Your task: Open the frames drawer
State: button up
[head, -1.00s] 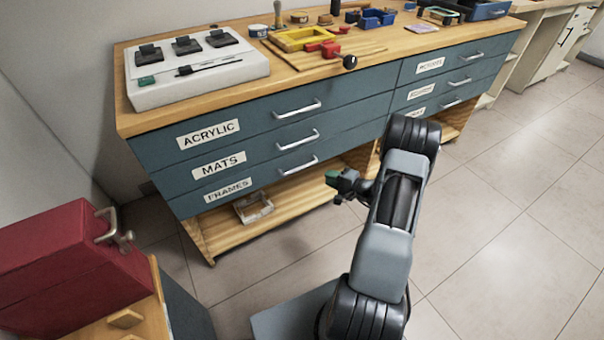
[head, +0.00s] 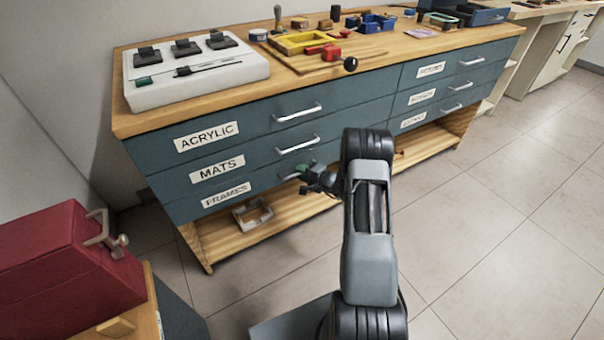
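The frames drawer (head: 262,181) is the lowest teal drawer in the left stack of the workbench. It carries a white FRAMES label (head: 226,195) and looks shut, flush with the drawers above. Its handle (head: 290,177) shows only in part, at the left of my gripper. My gripper (head: 304,174) is right at the handle in the picture. I cannot tell whether it touches the handle, or whether its fingers are open or shut, as they are small and dark.
The MATS drawer (head: 245,160) and ACRYLIC drawer (head: 250,122) above are shut. A small tray (head: 252,214) lies on the low shelf (head: 215,241). A red case (head: 65,262) stands at the lower left. The floor (head: 490,230) at right is clear.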

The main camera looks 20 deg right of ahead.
jog(key=shift+c, duration=0.5)
grip_shut()
jog(key=shift+s, duration=0.1)
